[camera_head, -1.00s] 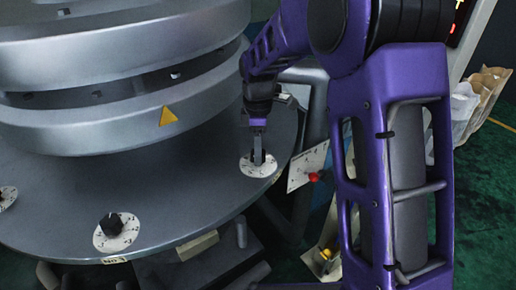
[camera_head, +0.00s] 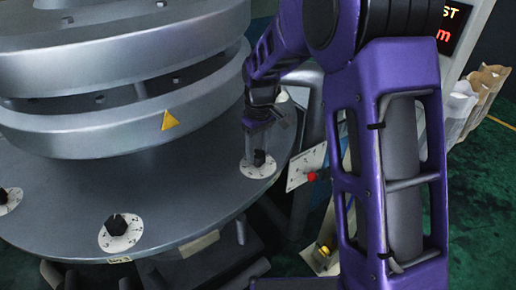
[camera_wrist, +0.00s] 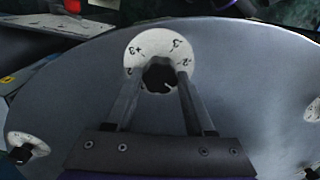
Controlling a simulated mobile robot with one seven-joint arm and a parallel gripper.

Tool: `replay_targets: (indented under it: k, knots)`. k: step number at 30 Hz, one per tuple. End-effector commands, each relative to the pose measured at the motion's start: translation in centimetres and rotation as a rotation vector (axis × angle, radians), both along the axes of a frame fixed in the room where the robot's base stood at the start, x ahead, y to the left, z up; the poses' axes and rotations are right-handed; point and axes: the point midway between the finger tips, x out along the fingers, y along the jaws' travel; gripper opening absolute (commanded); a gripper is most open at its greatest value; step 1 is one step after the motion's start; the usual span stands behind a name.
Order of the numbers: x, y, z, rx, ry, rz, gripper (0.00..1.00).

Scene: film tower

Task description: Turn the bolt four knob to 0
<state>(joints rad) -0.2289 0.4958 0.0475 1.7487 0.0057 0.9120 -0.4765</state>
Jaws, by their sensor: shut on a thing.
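A black knob (camera_head: 259,158) stands on a round white dial (camera_head: 247,170) on the grey round table's right rim. In the wrist view, the knob (camera_wrist: 160,76) sits low on its dial (camera_wrist: 153,43), with handwritten-looking numbers around it. My gripper (camera_head: 257,150) reaches down to it. In the wrist view, the two fingers of my gripper (camera_wrist: 160,82) are on either side of the knob, shut on it. A small light mark shows on the knob's near side. The digits are too small to read surely, and I cannot tell the exact setting.
Another black knob (camera_head: 117,225) on a white dial is at the front middle, and a third dial (camera_head: 8,200) is at the left. The stacked grey rings (camera_head: 110,130) rise behind. A plate with a red knob (camera_head: 312,176) hangs just right of the table.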

Motion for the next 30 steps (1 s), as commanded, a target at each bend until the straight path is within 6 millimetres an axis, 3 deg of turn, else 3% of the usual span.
replay_targets:
  k: [18,30]
  knots:
    - [0.0,0.02,0.14,0.001,-0.002,-0.541,0.0]
    - [-0.01,0.01,0.1,0.001,-0.002,-0.711,0.0]
